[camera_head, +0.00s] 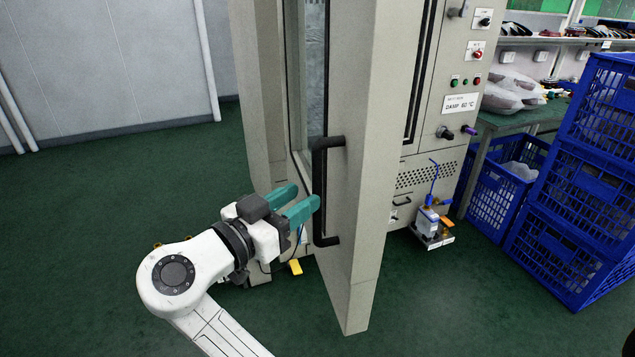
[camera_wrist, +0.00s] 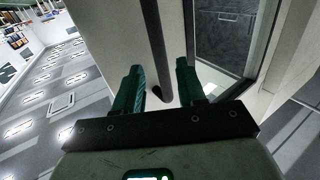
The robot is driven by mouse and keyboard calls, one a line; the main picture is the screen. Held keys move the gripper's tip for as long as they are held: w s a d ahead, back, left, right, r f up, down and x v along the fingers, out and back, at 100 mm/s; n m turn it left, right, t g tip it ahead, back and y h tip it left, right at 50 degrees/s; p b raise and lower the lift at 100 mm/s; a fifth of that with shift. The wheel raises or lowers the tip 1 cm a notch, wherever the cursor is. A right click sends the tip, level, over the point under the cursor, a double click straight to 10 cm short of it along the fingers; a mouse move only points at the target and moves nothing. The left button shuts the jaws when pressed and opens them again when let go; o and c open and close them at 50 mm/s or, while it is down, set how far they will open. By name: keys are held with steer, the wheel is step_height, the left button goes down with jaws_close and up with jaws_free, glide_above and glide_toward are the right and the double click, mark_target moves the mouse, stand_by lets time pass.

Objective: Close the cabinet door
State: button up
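The grey cabinet door (camera_head: 362,130) stands open, swung out toward me from the tall cabinet (camera_head: 428,160). Its black bar handle (camera_head: 320,190) is upright on the door's left face. My gripper (camera_head: 305,195), with two teal fingers, is at the handle's left, around its lower half. The fingers are apart. In the wrist view, the handle (camera_wrist: 156,45) shows in the gap between the fingertips of my gripper (camera_wrist: 158,66). I cannot tell whether the fingers touch it. The cabinet's inside is mostly hidden behind the door.
Blue crates (camera_head: 580,180) are stacked at the right, beside a bench (camera_head: 545,115). A small blue-and-white device (camera_head: 432,225) is in front of the cabinet's lower right. The green floor (camera_head: 90,240) is clear at the left, up to a pale wall (camera_head: 100,70).

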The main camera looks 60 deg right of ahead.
mark_target(314, 189)
steer(key=d, duration=0.3)
steer(key=d+p, duration=0.1)
steer(key=d, duration=0.1)
steer(key=shift+s+d, duration=0.25)
steer(key=shift+d, duration=0.1)
jaws_close()
